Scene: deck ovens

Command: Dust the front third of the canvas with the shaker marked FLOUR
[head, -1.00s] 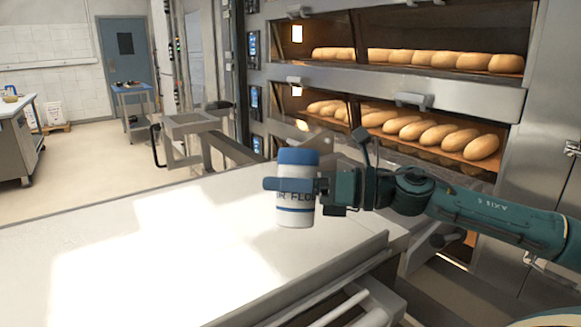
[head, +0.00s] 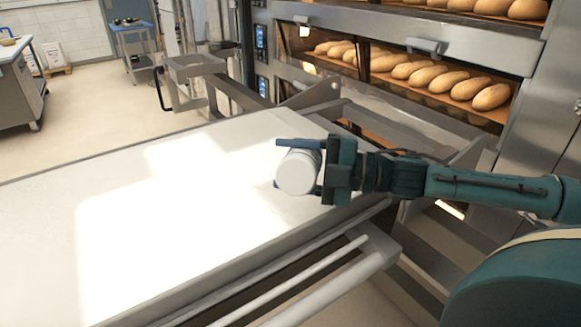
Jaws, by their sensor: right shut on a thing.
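My right gripper (head: 300,168) is shut on a white shaker (head: 297,173), with one finger on each side of its body. The shaker is tipped over, so a plain round white end faces me. Its blue parts and lettering are hidden now. The shaker is above the right end of the pale canvas (head: 140,220); I cannot tell how high. The canvas lies flat, with bright light patches that make any flour on it impossible to tell. My left gripper is out of view.
A metal rail (head: 330,285) runs along the canvas's near edge. Deck ovens with loaves (head: 450,82) stand behind at the right. A metal frame with a handle (head: 195,70) stands beyond the canvas. The space above the canvas is clear.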

